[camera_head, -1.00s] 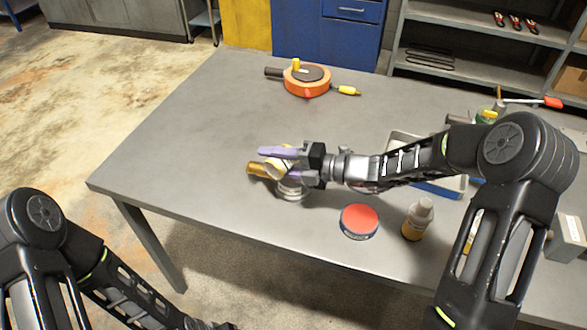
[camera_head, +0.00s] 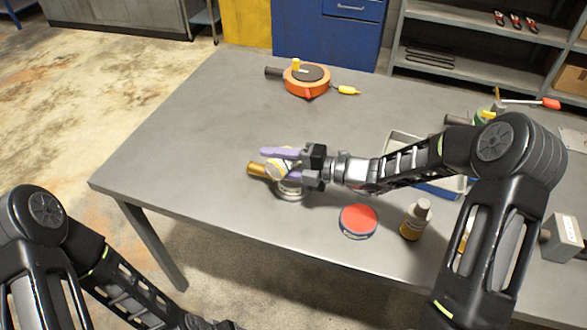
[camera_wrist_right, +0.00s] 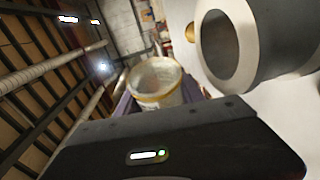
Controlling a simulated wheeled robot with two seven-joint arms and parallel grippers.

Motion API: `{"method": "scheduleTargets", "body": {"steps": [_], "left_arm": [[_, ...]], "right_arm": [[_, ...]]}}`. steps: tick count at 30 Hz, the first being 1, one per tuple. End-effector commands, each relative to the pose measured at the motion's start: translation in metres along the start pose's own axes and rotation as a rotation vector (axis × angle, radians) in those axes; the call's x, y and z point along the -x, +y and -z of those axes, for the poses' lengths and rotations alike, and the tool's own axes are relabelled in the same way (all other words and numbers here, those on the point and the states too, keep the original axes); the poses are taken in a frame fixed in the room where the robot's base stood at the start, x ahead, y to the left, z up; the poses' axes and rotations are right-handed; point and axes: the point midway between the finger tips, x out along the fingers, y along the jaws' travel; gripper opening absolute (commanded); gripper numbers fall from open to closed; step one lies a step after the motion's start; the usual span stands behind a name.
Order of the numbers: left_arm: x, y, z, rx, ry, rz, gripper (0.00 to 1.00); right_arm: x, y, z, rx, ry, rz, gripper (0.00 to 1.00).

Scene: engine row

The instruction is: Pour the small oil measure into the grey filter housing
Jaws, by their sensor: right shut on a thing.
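My right gripper (camera_head: 282,156), with purple fingers, is shut on the small oil measure (camera_head: 277,168), a pale cup with yellow markings. The measure is tipped over the grey filter housing (camera_head: 292,191), which stands near the table's front edge. In the right wrist view the measure (camera_wrist_right: 157,80) shows between the fingers, and the housing (camera_wrist_right: 235,50) is a thick grey ring close by. I cannot tell whether oil is flowing or left in the measure. The fingers partly hide the measure and the housing. My left gripper is out of view; only its arm shows at lower left.
A gold-brown cylinder (camera_head: 257,169) is just left of the housing. A red-topped round tin (camera_head: 358,221) and a capped bottle (camera_head: 415,220) stand to the right. A metal tray (camera_head: 407,140) lies behind my right arm. An orange round tool (camera_head: 307,79) is farther back. The table's left is clear.

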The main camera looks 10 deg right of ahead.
Motion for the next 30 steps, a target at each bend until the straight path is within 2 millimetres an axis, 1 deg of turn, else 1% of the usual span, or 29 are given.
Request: {"method": "scheduleTargets", "body": {"steps": [30], "left_arm": [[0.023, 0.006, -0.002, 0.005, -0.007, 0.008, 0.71]], "right_arm": [[0.003, 0.015, -0.002, -0.093, 0.013, -0.039, 0.02]]}}
